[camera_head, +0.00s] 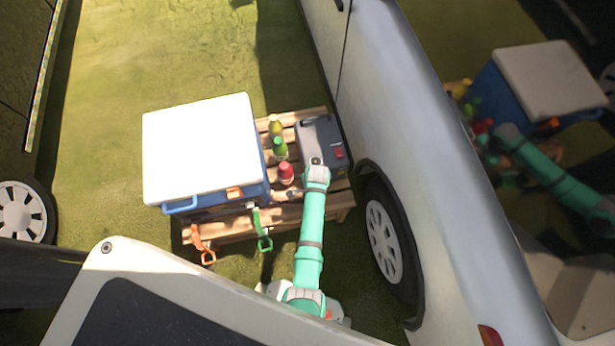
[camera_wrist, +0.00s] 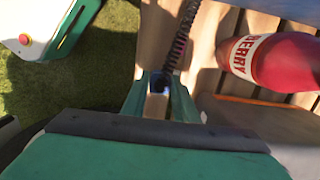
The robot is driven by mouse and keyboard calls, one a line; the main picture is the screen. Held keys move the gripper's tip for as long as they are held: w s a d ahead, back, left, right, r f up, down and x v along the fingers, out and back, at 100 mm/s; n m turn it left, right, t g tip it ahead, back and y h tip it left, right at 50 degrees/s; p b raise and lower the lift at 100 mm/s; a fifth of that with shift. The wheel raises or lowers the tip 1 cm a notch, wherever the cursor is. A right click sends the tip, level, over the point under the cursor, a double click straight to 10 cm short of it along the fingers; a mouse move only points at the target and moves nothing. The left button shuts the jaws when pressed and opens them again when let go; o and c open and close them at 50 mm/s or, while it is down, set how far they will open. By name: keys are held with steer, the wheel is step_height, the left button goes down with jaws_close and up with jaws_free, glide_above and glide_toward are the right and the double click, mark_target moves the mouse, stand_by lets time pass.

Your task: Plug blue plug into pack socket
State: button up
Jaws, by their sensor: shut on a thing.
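My gripper (camera_wrist: 158,95) is shut on the blue plug (camera_wrist: 157,84), of which only a small dark-blue end shows between the fingers. A black coiled cable (camera_wrist: 181,38) runs up from it in the wrist view. In the head view my gripper is small, just below the red bottle, and the plug cannot be made out. The pack, a grey box (camera_head: 318,138) with a red switch, stands on the right end of the wooden pallet, partly hidden by my arm. I cannot make out its socket. The plug is held apart from the pack.
A cooler with a white lid (camera_head: 200,150) fills the pallet's (camera_head: 345,200) left. Yellow (camera_head: 275,127), green (camera_head: 280,148) and red (camera_head: 286,174) bottles stand between cooler and pack. The red bottle (camera_wrist: 275,60) is close in the wrist view. A silver car (camera_head: 400,130) borders the right.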

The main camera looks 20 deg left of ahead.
steer(key=s+r, duration=1.1)
steer(key=s, duration=0.3)
steer(key=shift+d+r, duration=0.2)
steer(key=shift+d, duration=0.25)
